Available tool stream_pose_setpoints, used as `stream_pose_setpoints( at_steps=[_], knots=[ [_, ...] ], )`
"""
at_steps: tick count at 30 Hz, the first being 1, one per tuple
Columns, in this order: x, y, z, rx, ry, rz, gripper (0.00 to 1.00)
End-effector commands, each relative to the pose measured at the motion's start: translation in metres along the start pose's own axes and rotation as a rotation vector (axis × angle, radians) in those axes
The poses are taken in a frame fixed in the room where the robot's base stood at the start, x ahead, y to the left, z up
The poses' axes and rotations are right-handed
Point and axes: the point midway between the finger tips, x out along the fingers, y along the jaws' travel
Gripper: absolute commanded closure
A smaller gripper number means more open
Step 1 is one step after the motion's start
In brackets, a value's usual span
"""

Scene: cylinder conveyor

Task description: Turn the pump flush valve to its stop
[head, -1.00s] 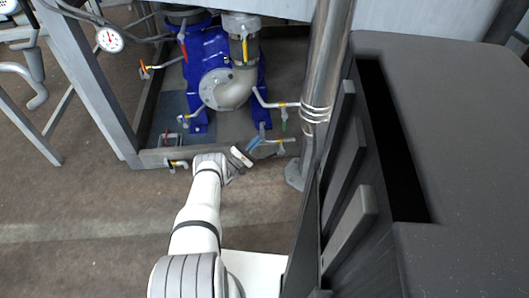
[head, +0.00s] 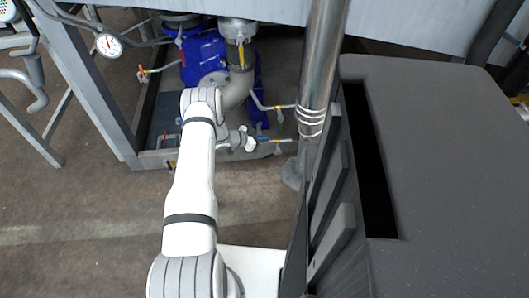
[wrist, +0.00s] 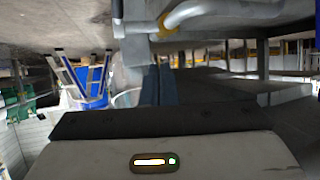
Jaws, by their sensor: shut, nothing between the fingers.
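The blue pump (head: 204,55) stands inside a grey frame in the head view, with a grey pipe elbow partly hidden by my arm. Several small valves with coloured handles sit around it; I cannot tell by a label which is the flush valve. In the wrist view, my gripper's dark fingers (wrist: 158,85) are together and hold nothing. A bent grey pipe with a yellow part (wrist: 168,22) is above them.
A steel column (head: 320,75) rises right of the gripper, beside a large dark grey cabinet (head: 440,150). The frame's low front rail (head: 150,158) runs under the pump. A dial gauge (head: 108,45) hangs at left. Brown floor in front is clear.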

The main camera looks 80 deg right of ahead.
Motion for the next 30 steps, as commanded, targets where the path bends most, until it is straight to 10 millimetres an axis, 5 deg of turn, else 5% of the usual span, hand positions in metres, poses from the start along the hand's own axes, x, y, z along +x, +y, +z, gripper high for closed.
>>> stream_pose_setpoints(
  at_steps=[16, 24, 30],
  knots=[
    [-0.080, 0.037, -0.021, 1.528, -0.417, 0.420, 1.00],
    [-0.096, 0.040, -0.021, 1.797, -0.448, 0.553, 1.00],
    [-0.075, 0.040, -0.004, 1.802, -0.447, 0.557, 1.00]
  ],
)
